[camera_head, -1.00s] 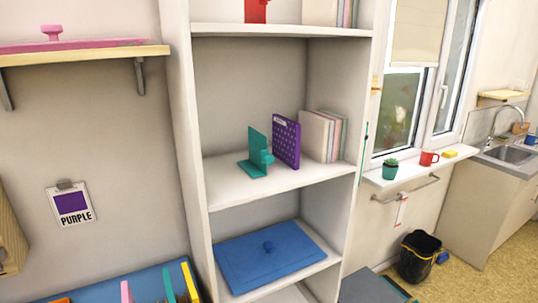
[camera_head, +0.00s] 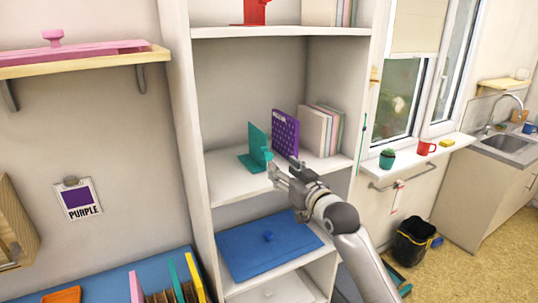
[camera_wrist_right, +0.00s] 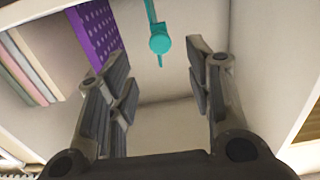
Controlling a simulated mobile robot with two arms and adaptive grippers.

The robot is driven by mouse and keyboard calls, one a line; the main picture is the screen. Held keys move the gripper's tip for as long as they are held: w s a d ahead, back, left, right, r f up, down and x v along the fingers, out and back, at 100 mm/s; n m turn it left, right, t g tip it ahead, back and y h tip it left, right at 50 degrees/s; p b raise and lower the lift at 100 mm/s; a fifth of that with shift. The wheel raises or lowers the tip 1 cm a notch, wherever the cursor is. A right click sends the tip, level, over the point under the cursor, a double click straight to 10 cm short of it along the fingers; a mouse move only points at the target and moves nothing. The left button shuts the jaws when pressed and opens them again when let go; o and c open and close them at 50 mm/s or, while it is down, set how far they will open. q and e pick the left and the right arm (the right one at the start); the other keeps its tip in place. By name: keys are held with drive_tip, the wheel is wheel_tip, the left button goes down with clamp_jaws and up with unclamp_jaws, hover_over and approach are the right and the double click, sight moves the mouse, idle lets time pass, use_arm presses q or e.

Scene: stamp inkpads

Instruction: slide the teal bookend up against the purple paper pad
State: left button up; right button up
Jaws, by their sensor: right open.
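The teal bookend (camera_head: 256,143) stands upright on the middle shelf, with a small round knob on its side. The purple paper pad (camera_head: 286,133) stands to its right, leaning slightly. In the right wrist view a gap shows between the teal bookend (camera_wrist_right: 160,44) and the purple pad (camera_wrist_right: 98,32). My right gripper (camera_head: 276,173) is at the shelf's front edge, just in front of the bookend. Its fingers (camera_wrist_right: 158,75) are open with nothing between them, and the bookend's knob shows beyond them. My left gripper is in neither view.
Several pale pads (camera_head: 322,130) stand right of the purple pad, against the shelf's right side. The middle shelf (camera_head: 225,188) is bare left of the bookend. The bookcase's left upright (camera_head: 183,130) bounds the space.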

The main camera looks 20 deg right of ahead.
sight(270, 158)
drive_tip(key=w, duration=0.2)
drive_tip(key=w+p, duration=0.1)
drive_tip(key=w, duration=0.2)
drive_tip(key=w+p, duration=0.1)
drive_tip(key=w, duration=0.1)
drive_tip(key=shift+w+a+r, duration=0.1)
drive_tip(key=shift+w+a, duration=0.05)
drive_tip(key=shift+a, duration=0.2)
drive_tip(key=shift+w+p, duration=0.5)
drive_tip(key=shift+w, duration=0.45)
clamp_jaws()
